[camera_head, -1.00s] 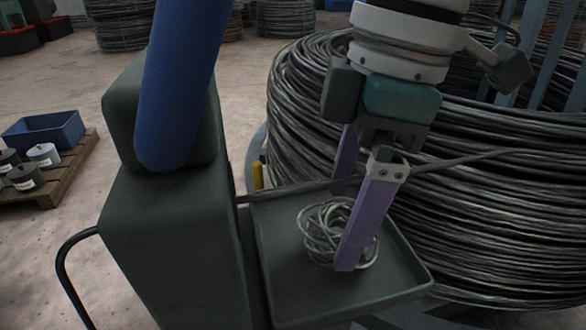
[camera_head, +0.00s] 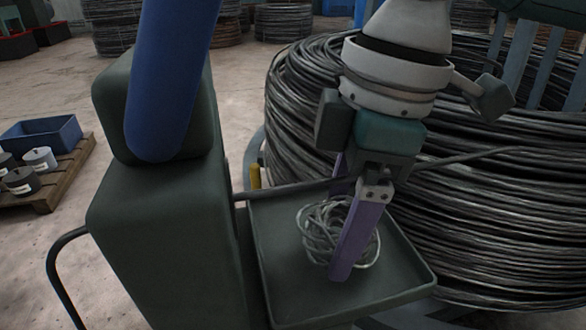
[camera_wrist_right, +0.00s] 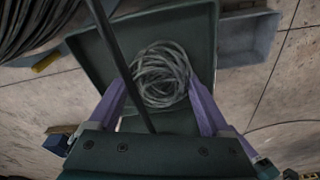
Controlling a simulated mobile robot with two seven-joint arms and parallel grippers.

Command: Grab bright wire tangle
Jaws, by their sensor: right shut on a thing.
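The bright wire tangle (camera_head: 322,228) is a loose silvery coil over the dark green tray (camera_head: 282,292). My right gripper (camera_head: 338,250) has purple fingers and is shut on the tangle, with the near finger in front of part of it. In the right wrist view the tangle (camera_wrist_right: 160,74) sits between the two purple fingers of the right gripper (camera_wrist_right: 160,88). I cannot tell whether the tangle still touches the tray floor. My left gripper is not in view.
A large drum of dark wire (camera_head: 480,215) stands close behind and right of the tray. A thin dark rod (camera_head: 455,158) crosses near the right gripper. A green machine housing (camera_head: 165,235) stands left of the tray. A blue bin (camera_head: 42,135) is at far left.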

